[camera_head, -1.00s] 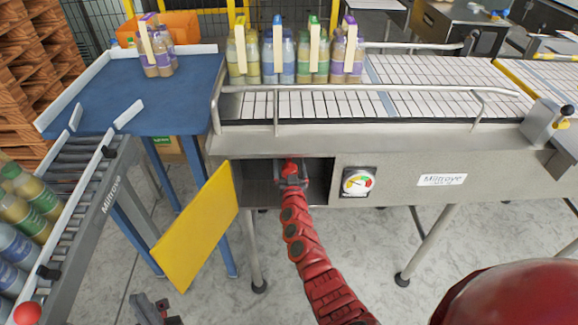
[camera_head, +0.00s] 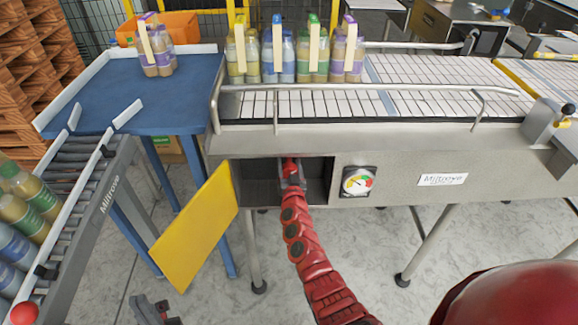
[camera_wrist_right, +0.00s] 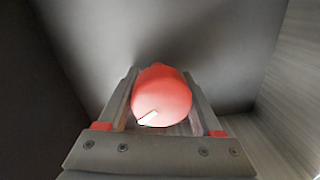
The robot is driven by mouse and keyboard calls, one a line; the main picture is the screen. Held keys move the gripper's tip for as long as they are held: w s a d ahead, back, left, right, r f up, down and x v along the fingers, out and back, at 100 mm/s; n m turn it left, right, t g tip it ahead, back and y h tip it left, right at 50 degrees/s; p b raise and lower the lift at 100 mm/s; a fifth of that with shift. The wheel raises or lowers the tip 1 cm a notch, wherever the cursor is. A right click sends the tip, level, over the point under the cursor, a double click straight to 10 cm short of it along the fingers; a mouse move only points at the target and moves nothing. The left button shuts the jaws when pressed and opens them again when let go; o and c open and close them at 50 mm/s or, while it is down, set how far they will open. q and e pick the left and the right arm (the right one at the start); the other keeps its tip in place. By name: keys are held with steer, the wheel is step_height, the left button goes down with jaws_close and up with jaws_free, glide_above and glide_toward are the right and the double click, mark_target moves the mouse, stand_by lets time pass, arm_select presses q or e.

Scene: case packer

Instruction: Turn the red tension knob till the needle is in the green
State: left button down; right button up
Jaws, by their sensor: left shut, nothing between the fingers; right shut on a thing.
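The red tension knob (camera_wrist_right: 162,92) is between the fingers of my right gripper (camera_wrist_right: 160,112) in the right wrist view. A white mark shows on the lower left of its face. In the head view the right gripper (camera_head: 292,177) reaches into the open compartment under the conveyor, shut on the knob (camera_head: 291,165). The round gauge (camera_head: 358,182) is on the front panel to the right of the opening. Its dial has coloured bands, but the exact needle position is too small to read surely. My left gripper (camera_head: 155,312) is shut and empty, low at the left.
A yellow door (camera_head: 195,230) hangs open left of the compartment (camera_head: 318,178). The conveyor (camera_head: 420,90) above carries several bottle packs (camera_head: 288,58). A blue table (camera_head: 160,95) and a roller track (camera_head: 75,175) stand at the left. Bare floor lies below.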

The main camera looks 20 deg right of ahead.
steer(key=m+b, duration=0.1)
steer(key=m, duration=0.2)
steer(key=shift+d+f+m+b, duration=0.1)
steer(key=shift+m+b, duration=0.2)
steer(key=shift+m, duration=0.1)
steer(key=m+b, duration=0.2)
steer(key=m, duration=0.1)
steer(key=shift+m+h, duration=0.3)
steer(key=m+b, duration=0.2)
steer(key=m, duration=0.3)
steer(key=shift+m+b, duration=0.3)
steer(key=shift+b, duration=0.1)
steer(key=o, duration=1.4)
steer(key=shift+c, duration=0.2)
steer(key=shift+s, duration=0.1)
